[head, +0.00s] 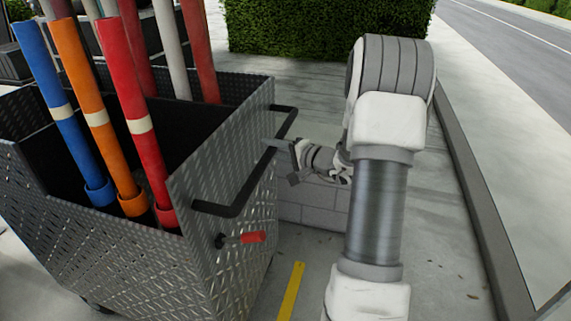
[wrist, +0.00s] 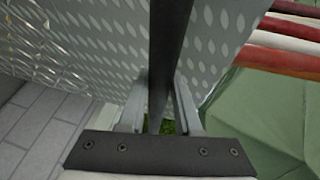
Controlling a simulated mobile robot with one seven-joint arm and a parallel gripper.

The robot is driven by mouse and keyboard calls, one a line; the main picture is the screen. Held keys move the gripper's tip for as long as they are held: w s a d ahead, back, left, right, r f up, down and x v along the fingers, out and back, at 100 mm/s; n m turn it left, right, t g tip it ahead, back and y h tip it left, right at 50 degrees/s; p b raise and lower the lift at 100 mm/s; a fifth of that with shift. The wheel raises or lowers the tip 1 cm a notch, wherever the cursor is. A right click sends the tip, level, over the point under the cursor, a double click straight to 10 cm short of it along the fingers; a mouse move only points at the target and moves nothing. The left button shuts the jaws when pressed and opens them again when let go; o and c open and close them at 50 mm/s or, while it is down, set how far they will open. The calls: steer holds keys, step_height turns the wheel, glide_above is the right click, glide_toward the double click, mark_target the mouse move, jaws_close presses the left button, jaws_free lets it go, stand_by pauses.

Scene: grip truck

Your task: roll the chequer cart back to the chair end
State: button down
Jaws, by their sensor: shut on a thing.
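The chequer cart (head: 130,262) is a deep bin of grey chequer plate at the left of the head view. Its black push handle (head: 240,190) sticks out from its right side. My gripper (head: 280,144) reaches the handle from the right, near its far part. In the wrist view the black handle bar (wrist: 168,55) runs between the two fingers of my gripper (wrist: 158,105), which is shut on it. The cart's plate wall (wrist: 115,45) lies behind the bar. No chair can be made out in either view.
Blue, orange and red poles (head: 140,125) stand in the cart. A red-gripped lever (head: 252,237) juts from its side below the handle. A low block wall (head: 312,212) and a hedge (head: 325,28) stand beyond. A kerb (head: 480,205) runs along the right, beside pavement and road.

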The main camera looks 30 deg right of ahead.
steer(key=b, duration=1.3)
glide_toward(155, 129)
steer(key=s+d, duration=0.4)
steer(key=d, duration=0.1)
steer(key=s+d+f, duration=0.1)
steer(key=s+d, duration=0.1)
steer(key=d, duration=0.1)
steer(key=shift+s, duration=0.15)
steer(key=w+a+b, duration=0.1)
steer(key=w+a, duration=0.2)
steer(key=w, duration=0.1)
steer(key=w+a+b, duration=0.1)
steer(key=w+a, duration=0.2)
steer(key=w, duration=0.1)
steer(key=w+a+b, duration=0.1)
steer(key=w+a, duration=0.2)
steer(key=a, duration=0.1)
steer(key=shift+w+a+r, duration=0.1)
steer(key=shift+w+r, duration=0.1)
steer(key=shift+w, duration=0.2)
steer(key=shift+w+a, duration=0.55)
steer(key=shift+w, duration=0.1)
steer(key=shift+r, duration=0.15)
steer(key=shift+a, duration=0.15)
steer(key=c, duration=0.6)
jaws_free()
steer(key=shift+w, duration=0.15)
